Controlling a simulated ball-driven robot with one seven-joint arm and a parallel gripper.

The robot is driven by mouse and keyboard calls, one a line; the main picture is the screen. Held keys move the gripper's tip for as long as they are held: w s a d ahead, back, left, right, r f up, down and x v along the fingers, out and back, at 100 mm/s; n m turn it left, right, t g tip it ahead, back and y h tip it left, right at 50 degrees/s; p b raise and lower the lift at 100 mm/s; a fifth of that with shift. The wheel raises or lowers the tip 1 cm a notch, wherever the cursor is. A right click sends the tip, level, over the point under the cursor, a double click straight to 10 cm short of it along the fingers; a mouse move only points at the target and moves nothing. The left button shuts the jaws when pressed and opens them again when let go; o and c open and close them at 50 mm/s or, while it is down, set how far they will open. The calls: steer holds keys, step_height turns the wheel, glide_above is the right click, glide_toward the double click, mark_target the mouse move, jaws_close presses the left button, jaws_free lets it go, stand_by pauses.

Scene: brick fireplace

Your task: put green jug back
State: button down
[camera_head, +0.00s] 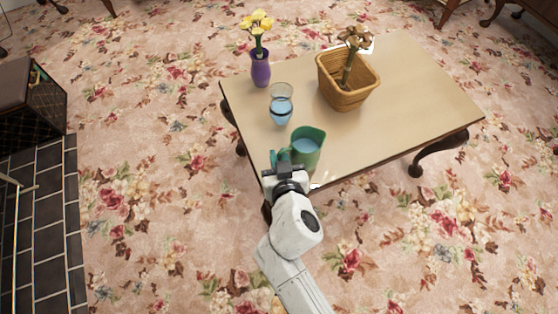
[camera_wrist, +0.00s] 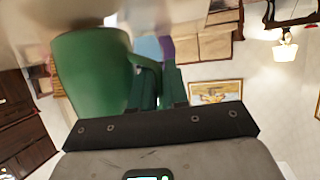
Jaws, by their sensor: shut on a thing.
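The green jug (camera_head: 308,146) is at the near left corner of the wooden table (camera_head: 425,90), upright, with blue liquid showing inside. My gripper (camera_head: 281,160) is at the jug's left side, shut on its handle. In the wrist view the green jug (camera_wrist: 92,72) fills the left, and its handle (camera_wrist: 148,75) runs down between the fingers of my gripper (camera_wrist: 158,88). I cannot tell whether the jug's base touches the table.
A glass with blue liquid (camera_head: 281,104) stands just behind the jug. A purple vase with yellow flowers (camera_head: 260,68) is at the back left. A wicker basket (camera_head: 346,92) holds a brown plant. The table's right side is clear.

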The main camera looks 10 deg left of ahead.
steer(key=shift+f, duration=0.35)
steer(key=shift+f, duration=0.15)
steer(key=c, duration=1.1)
jaws_free()
steer(key=p+v, duration=0.2)
steer(key=v, duration=1)
steer(key=shift+d, duration=0.1)
